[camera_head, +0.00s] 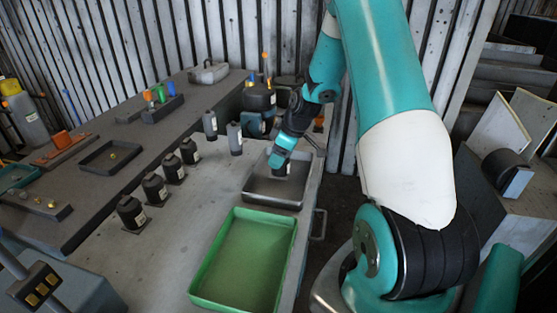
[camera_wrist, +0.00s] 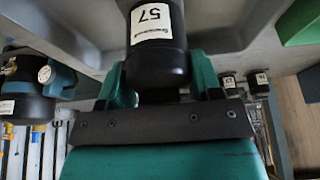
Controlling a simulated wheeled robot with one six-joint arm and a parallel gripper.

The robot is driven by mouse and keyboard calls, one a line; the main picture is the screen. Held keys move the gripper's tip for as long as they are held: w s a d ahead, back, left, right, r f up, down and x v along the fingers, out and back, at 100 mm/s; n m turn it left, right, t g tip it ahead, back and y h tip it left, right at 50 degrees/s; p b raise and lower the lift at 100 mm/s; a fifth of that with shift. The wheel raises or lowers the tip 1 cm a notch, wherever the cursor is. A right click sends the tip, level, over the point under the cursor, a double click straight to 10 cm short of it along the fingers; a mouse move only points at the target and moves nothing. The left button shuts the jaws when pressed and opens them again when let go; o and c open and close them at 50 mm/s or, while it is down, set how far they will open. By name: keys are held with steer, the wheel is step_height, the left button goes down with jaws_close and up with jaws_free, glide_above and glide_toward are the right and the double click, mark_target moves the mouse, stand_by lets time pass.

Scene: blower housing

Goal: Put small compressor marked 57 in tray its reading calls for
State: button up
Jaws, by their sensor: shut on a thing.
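The small compressor marked 57 (camera_wrist: 155,40) is black with a white label and sits between the teal fingers of my gripper (camera_wrist: 160,85) in the wrist view. My gripper (camera_head: 282,160) is shut on it. The green tray (camera_head: 208,277) is empty and lies in front of the grey tray. No reading on the held compressor can be made out.
Several dark compressors, among them one at the front (camera_head: 131,213), stand in a row on the left of the bench. Two grey canisters (camera_head: 235,139) stand behind them. A dark machine with a blue body (camera_head: 258,100) is at the back. A raised shelf holds a black tray (camera_head: 111,158).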

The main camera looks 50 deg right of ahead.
steer(key=shift+f, duration=1)
steer(key=shift+f, duration=0.15)
steer(key=o, duration=1.4)
